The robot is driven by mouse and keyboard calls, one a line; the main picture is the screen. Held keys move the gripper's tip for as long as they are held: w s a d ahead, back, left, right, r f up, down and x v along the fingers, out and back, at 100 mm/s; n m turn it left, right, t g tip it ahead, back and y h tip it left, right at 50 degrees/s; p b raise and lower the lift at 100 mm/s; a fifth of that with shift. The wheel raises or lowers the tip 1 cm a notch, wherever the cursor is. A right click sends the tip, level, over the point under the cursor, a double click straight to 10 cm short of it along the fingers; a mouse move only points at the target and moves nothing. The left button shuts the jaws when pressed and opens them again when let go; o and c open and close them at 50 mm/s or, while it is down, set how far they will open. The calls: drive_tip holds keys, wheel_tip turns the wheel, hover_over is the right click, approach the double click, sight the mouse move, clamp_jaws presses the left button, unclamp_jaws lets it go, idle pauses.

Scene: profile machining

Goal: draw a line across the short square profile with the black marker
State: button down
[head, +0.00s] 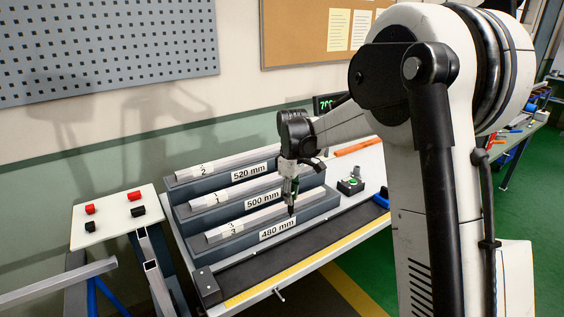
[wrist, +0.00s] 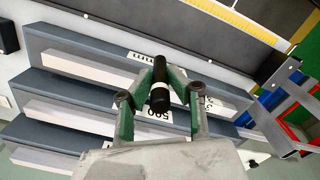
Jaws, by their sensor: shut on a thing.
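My gripper (head: 290,187) is shut on the black marker (head: 291,209), which points down in front of the stepped rack (head: 190,246). In the wrist view, the green fingers (wrist: 158,90) clasp the marker (wrist: 158,99), which has a white band. Pale profiles lie on the rack's three steps, labelled 520, 500 and 480 mm. The lowest profile (head: 265,216), at 480 mm, is nearest the marker; whether the tip touches it cannot be told. An open-ended square profile (head: 157,283) shows at the lower left. I cannot tell which is the short square profile.
A black strip with a yellow scale (head: 300,268) runs along the table front. A white side table (head: 112,215) holds red and black caps. A metal bar (head: 55,283) crosses the lower left.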

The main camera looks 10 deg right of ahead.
drive_tip(key=w+r+n+p, duration=0.3)
drive_tip(key=w+r+n, duration=0.2)
drive_tip(key=w+n, duration=0.45)
drive_tip(key=shift+n, duration=0.45)
drive_tip(key=shift+s+d+f+b, duration=0.15)
drive_tip(key=shift+f+b, duration=0.6)
drive_tip(key=shift+f, duration=1.15)
drive_tip(key=shift+w+d+f+b, duration=0.1)
drive_tip(key=shift+f+b, duration=0.6)
drive_tip(key=shift+f, duration=1.2)
drive_tip(key=shift+w+a+f+p, duration=0.1)
drive_tip(key=shift+w+a+p, duration=0.15)
drive_tip(key=shift+w, duration=0.25)
drive_tip(key=shift+w+a+p, duration=0.15)
drive_tip(key=shift+w+p, duration=0.05)
drive_tip(key=shift+w, duration=0.3)
drive_tip(key=shift+s+d+f+b, duration=0.1)
drive_tip(key=shift+s+d+b, duration=0.1)
drive_tip(key=shift+s, duration=0.3)
drive_tip(key=shift+s+d+f+b, duration=0.1)
drive_tip(key=shift+s+d+b, duration=0.1)
drive_tip(key=shift+s, duration=0.25)
drive_tip(key=shift+s+r, duration=0.15)
drive_tip(key=shift+r, duration=0.15)
wheel_tip(320, 180, up, 8)
drive_tip(key=p, duration=0.2)
drive_tip(key=shift+p, duration=0.4)
drive_tip(key=shift+f, duration=0.1)
